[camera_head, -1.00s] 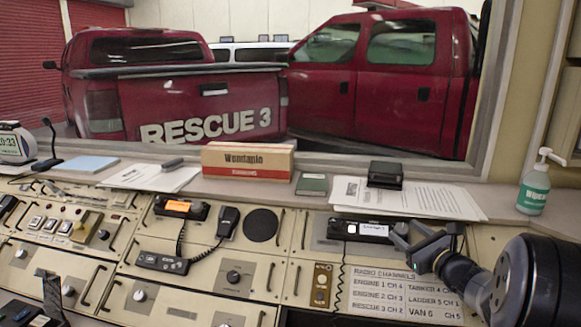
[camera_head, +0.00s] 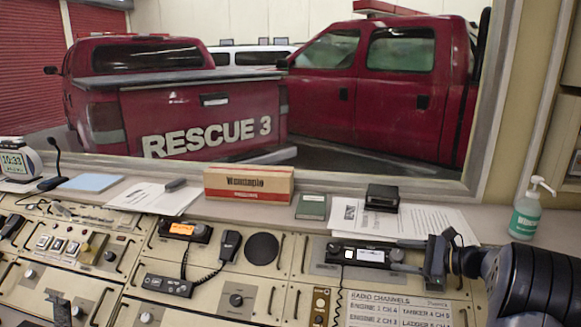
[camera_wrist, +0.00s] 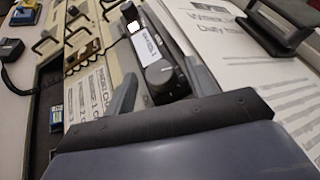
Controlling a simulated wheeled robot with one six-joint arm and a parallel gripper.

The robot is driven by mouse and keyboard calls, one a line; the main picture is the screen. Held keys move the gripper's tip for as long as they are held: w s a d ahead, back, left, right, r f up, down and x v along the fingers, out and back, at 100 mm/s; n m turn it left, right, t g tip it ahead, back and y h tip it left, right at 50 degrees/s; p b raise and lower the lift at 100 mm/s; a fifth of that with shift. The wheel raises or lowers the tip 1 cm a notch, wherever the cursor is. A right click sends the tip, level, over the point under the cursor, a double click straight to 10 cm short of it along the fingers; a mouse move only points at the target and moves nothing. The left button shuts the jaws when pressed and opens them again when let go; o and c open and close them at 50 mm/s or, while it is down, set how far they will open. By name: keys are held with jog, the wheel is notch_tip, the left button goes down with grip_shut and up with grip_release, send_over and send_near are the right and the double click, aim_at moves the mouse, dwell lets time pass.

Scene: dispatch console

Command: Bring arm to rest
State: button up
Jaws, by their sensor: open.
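My gripper (camera_head: 398,256) is open at the right of the console, with its fingers pointing left over the radio unit (camera_head: 347,254). In the wrist view the two grey fingers (camera_wrist: 160,75) stand apart, and the radio unit's black knob (camera_wrist: 159,72) shows between them. I cannot tell whether the fingers touch the unit. Nothing is held. My arm comes in from the right edge of the head view, bent low over the console.
Papers (camera_head: 440,225) with a black block (camera_head: 382,197) lie on the ledge behind my gripper. A sanitizer bottle (camera_head: 526,215) stands behind my arm. A handset (camera_head: 229,246) and a cardboard box (camera_head: 248,184) are further left. A window closes off the back.

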jog(key=n+g+p, duration=0.2)
jog(key=p, duration=0.1)
jog(key=shift+w+d+r+n+g, duration=0.1)
jog(key=shift+w+r+n+g, duration=0.1)
jog(key=shift+r+n+g, duration=0.15)
jog(key=shift+f+n+g+p, duration=0.15)
jog(key=shift+n+g+p, duration=0.2)
jog(key=shift+g+p, duration=0.15)
